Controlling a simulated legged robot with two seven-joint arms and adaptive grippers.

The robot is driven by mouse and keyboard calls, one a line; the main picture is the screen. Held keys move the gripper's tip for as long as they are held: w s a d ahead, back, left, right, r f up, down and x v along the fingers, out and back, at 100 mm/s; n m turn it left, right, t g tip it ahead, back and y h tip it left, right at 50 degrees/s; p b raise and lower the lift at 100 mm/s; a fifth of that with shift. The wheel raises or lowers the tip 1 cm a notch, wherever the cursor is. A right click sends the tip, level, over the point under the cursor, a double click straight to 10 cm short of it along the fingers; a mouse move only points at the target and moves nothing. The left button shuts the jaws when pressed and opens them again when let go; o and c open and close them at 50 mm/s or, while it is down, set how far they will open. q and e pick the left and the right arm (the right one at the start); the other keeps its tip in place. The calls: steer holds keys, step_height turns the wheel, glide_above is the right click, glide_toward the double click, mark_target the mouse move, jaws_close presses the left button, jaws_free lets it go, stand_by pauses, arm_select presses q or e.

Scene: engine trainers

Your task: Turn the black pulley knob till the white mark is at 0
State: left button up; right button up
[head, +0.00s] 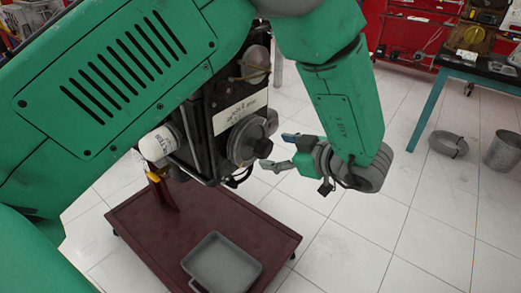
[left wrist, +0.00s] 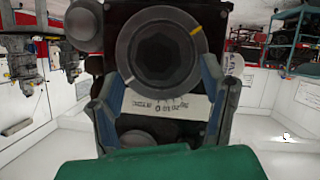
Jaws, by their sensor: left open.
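The black pulley knob (head: 246,141) is on the front of the engine trainer; it faces me in the left wrist view (left wrist: 160,52). Its rim has a yellow mark (left wrist: 195,30) at upper right and a paler, whitish mark (left wrist: 127,80) at lower left. A pale scale label (left wrist: 165,107) with numbers lies just below the pulley, and the whitish mark is left of its digits. My left gripper (head: 278,151) is open in front of the pulley. In the left wrist view its fingers (left wrist: 161,78) flank the lower pulley; contact cannot be told. My right gripper is not in view.
The engine (head: 205,125) stands on a dark red cart (head: 150,230) with a grey tray (head: 222,262). A white filter (head: 157,144) is on the engine's left. A teal-legged table (head: 428,110), a bucket (head: 503,150) and a grey coil (head: 449,143) are at right. Tiled floor between is clear.

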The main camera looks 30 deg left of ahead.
mark_target(269, 150)
arm_select(q)
steer(key=shift+x, duration=0.8)
steer(key=shift+w+a+f+b, duration=0.35)
steer(key=shift+a+f, duration=0.2)
steer(key=shift+x, duration=0.85)
steer(key=shift+s+a, duration=0.15)
steer(key=shift+a, duration=0.5)
steer(key=c, duration=0.6)
steer(key=shift+d, duration=0.2)
steer(key=c, duration=0.6)
steer(key=shift+o, duration=0.2)
steer(key=shift+d, duration=0.45)
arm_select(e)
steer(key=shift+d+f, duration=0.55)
